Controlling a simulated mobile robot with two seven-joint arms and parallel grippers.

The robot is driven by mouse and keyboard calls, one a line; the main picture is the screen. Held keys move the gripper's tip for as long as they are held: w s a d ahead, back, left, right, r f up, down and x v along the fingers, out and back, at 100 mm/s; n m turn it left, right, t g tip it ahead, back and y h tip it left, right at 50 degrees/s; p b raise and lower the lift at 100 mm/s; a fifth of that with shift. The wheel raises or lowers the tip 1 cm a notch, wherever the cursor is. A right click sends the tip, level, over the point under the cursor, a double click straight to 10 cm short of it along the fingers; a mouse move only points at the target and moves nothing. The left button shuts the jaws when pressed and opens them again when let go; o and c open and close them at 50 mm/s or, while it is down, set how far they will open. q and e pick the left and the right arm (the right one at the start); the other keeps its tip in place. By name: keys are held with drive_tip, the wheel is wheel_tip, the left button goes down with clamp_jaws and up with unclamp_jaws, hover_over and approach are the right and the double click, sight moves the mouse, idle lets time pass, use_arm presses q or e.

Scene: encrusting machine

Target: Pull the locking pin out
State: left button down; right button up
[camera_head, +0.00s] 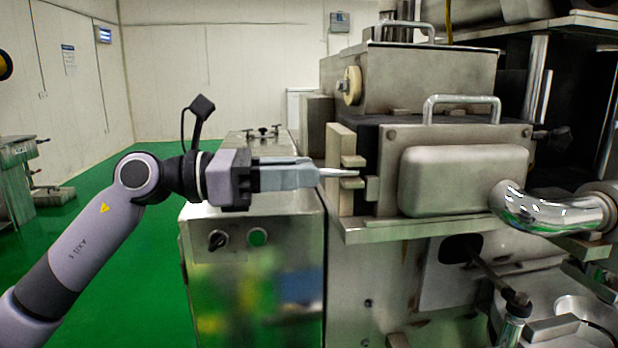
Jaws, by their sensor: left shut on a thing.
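My left gripper (316,172) reaches in from the left at the middle of the view, seen from the side. Its fingers are shut on the locking pin (341,173), a thin bright metal piece at their tips. The pin points right, level, towards the small metal blocks of the bracket (340,202) at the left side of the machine's front housing (455,178). Whether the pin's far end is inside the bracket or just in front of it is hard to tell. My right gripper is not in view.
A steel cabinet (205,262) with a knob and a green button stands below my left forearm. A curved shiny pipe (545,212) leaves the housing at right. A handle (460,98) stands above the housing. Open green floor (140,262) lies at left.

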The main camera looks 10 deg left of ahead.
use_arm(q)
drive_tip(key=shift+s+a, duration=0.1)
drive_tip(key=shift+a, duration=0.2)
drive_tip(key=c, duration=0.8)
unclamp_jaws()
drive_tip(key=shift+a, duration=0.15)
drive_tip(key=shift+c, duration=0.2)
drive_tip(key=shift+s, duration=0.1)
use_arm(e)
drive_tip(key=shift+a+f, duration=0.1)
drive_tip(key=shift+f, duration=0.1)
use_arm(q)
drive_tip(key=b+v, duration=0.2)
drive_tip(key=v, duration=0.5)
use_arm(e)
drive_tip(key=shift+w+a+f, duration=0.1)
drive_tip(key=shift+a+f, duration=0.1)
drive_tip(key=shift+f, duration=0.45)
use_arm(q)
drive_tip(key=shift+a, duration=0.1)
